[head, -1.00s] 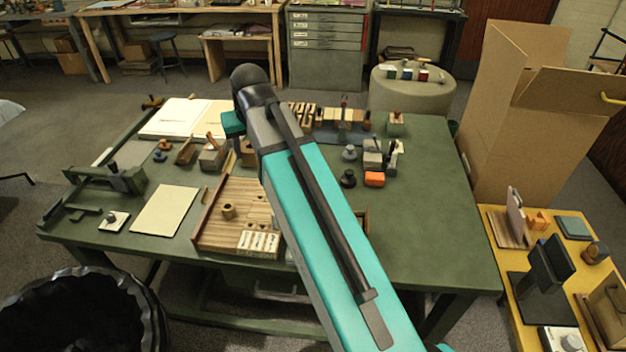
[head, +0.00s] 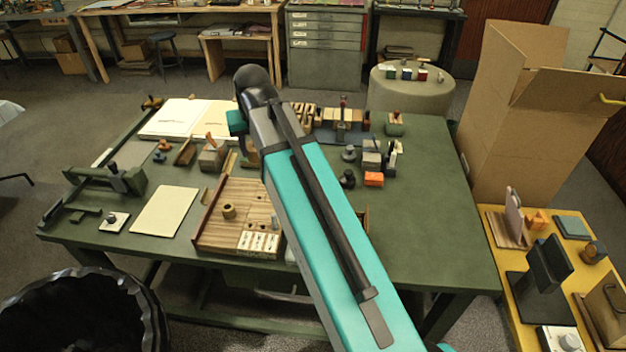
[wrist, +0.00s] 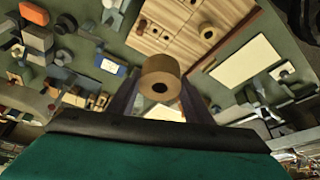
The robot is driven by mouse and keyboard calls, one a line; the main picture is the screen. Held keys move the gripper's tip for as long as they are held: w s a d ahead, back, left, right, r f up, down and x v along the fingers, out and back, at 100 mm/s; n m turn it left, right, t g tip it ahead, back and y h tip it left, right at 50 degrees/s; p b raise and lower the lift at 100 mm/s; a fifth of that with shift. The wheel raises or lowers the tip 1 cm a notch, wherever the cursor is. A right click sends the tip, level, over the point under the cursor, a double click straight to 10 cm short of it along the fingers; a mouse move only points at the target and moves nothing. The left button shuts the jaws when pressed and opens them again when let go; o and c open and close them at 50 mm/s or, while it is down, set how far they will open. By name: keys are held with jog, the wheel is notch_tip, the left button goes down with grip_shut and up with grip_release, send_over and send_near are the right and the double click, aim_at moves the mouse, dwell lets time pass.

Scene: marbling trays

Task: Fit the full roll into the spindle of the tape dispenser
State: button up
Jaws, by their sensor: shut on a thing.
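In the wrist view my gripper (wrist: 160,92) is shut on a tan roll (wrist: 159,68). The roll is held between the two dark fingers, with its dark core hole facing the camera. It is above the green table, apart from the things below. In the head view my arm hides the gripper and the held roll. A smaller tan ring-shaped piece (head: 229,211) stands on the wooden tray; it also shows in the wrist view (wrist: 209,33). I cannot tell for certain which thing is the tape dispenser or see its spindle.
The wooden tray (head: 205,221) lies near the table's front edge, with a cream sheet (head: 164,211) to its left. An orange block (head: 374,179) and small dark tools stand right of my arm. The green table (head: 440,220) is clear at right. A tall cardboard box (head: 500,130) stands beyond.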

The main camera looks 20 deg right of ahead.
jog(key=d+m+g+h+p, duration=0.1)
jog(key=d+m+h, duration=0.1)
jog(key=d+m, duration=0.4)
jog(key=shift+w+d+p, duration=0.25)
jog(key=shift+d+p, duration=0.15)
jog(key=shift+d, duration=0.6)
dwell(2.5)
jog(key=d+m+g+h, duration=0.1)
jog(key=d+m, duration=0.5)
jog(key=d, duration=0.1)
jog(key=shift+w+d+g+h+p, duration=0.25)
jog(key=shift+d+g+h+p, duration=0.05)
jog(key=shift+d+g+p, duration=0.1)
dwell(2.8)
